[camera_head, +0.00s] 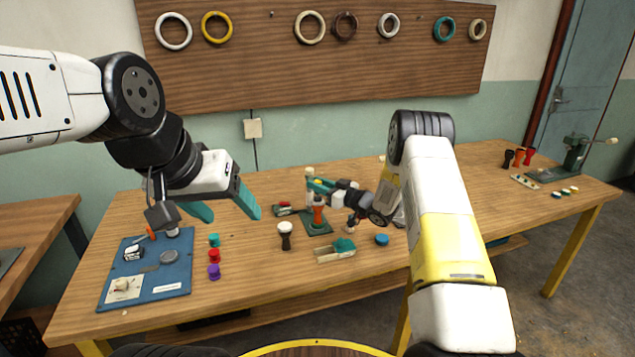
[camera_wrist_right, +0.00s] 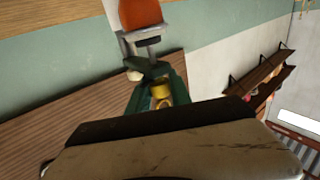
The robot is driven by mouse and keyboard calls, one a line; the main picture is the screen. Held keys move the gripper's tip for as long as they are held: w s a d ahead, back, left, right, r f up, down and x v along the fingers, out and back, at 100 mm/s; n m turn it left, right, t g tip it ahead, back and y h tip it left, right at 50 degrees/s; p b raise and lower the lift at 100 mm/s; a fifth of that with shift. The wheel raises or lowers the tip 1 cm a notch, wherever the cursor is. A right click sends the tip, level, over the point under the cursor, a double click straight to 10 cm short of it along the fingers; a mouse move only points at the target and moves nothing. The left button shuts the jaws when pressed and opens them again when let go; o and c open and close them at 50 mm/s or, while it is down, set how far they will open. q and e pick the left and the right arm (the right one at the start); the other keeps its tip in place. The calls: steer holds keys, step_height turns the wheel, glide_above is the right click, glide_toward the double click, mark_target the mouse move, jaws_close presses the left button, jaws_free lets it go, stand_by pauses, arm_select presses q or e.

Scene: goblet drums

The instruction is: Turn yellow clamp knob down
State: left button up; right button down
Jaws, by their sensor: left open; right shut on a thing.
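The yellow clamp knob (camera_wrist_right: 160,91) shows in the right wrist view between the green fingers of my right gripper (camera_wrist_right: 160,97). My right gripper is shut on it. In the head view my right gripper (camera_head: 318,186) is at the top of the green clamp stand (camera_head: 318,229), and the knob cannot be made out there. An orange goblet drum (camera_head: 319,212) stands upright in the stand. An orange body with a grey bracket also shows at the top of the wrist view (camera_wrist_right: 140,12). My left gripper (camera_head: 224,204) is open and empty above the table's left part.
A blue mat (camera_head: 180,278) with small parts lies at the left. Teal, red and purple pieces (camera_head: 214,256) stand beside it. A dark goblet drum (camera_head: 285,240), a tray (camera_head: 334,254) and a blue disc (camera_head: 382,239) lie near the stand. A green press (camera_head: 575,152) stands far right.

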steer(key=m+t+h, duration=0.3)
steer(key=h, duration=0.1)
steer(key=shift+m+t, duration=0.3)
steer(key=c, duration=1.2)
jaws_free()
steer(key=shift+o, duration=0.2)
steer(key=v, duration=0.7)
steer(key=shift+s+d, duration=0.2)
steer(key=shift+s, duration=0.15)
